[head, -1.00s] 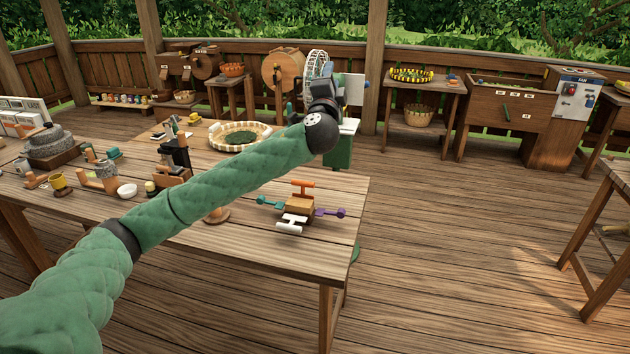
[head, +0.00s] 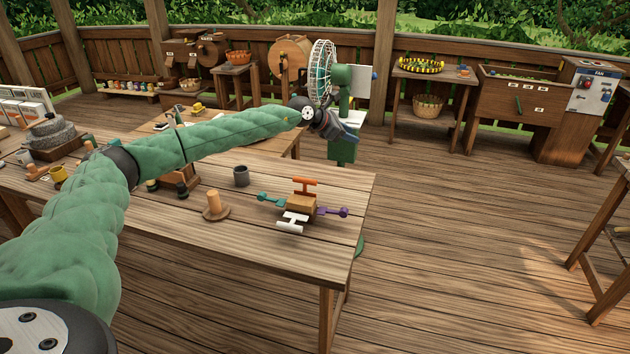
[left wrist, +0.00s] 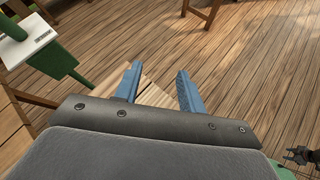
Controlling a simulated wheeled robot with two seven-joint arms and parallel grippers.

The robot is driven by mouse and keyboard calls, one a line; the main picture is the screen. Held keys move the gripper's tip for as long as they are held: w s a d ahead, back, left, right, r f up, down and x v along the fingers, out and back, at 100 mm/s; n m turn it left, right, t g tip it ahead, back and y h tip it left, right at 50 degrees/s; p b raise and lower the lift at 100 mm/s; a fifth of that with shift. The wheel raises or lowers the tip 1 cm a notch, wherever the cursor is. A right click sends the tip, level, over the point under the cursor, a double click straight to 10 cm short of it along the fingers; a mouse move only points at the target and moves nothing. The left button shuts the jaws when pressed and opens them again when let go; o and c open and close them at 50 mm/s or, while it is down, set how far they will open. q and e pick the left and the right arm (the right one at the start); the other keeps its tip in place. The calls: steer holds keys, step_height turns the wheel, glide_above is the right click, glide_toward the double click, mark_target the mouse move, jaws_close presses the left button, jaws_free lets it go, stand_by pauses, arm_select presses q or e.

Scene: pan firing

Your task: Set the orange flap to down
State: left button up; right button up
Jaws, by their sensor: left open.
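The orange flap (head: 305,185) is a T-shaped piece on the far side of a small wooden block (head: 301,205) on the near table. It appears to stand raised. A teal flap (head: 275,200), a white flap (head: 292,222) and a purple flap (head: 332,212) stick out from the block's other sides. My left gripper (head: 338,130) is in the air beyond the orange flap and past the table's far edge, apart from it. In the left wrist view its two blue fingers (left wrist: 158,75) are spread and empty above the floor.
A green fan stand (head: 343,150) with a wire cage (head: 321,72) stands close behind the left gripper. A grey cup (head: 241,176) and a wooden peg (head: 214,205) stand left of the block. The near table (head: 290,260) is bare in front of the block.

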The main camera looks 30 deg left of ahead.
arm_select(q)
steer(key=s+a+f+m+g+y, duration=0.2)
steer(key=a+f+m+g+y, duration=0.15)
steer(key=a+f, duration=0.35)
steer(key=m+g+y, duration=0.2)
steer(key=g+y, duration=0.2)
steer(key=g, duration=0.1)
glide_above(305, 179)
steer(key=f, duration=0.3)
steer(key=shift+s, duration=0.3)
steer(key=shift+w+f, duration=0.1)
steer(key=shift+f, duration=0.15)
steer(key=shift+w+f+p, duration=0.15)
steer(key=shift+f+p, duration=0.65)
steer(key=shift+f, duration=1.05)
steer(key=shift+w+f+p, duration=0.15)
steer(key=shift+f+p, duration=0.65)
steer(key=shift+f, duration=1)
arm_select(e)
step_height(305, 179, down, 10)
steer(key=d+t, duration=0.2)
steer(key=shift+s+d+r, duration=0.15)
steer(key=shift+r, duration=0.1)
arm_select(q)
jaws_close()
arm_select(e)
steer(key=shift+s, duration=0.15)
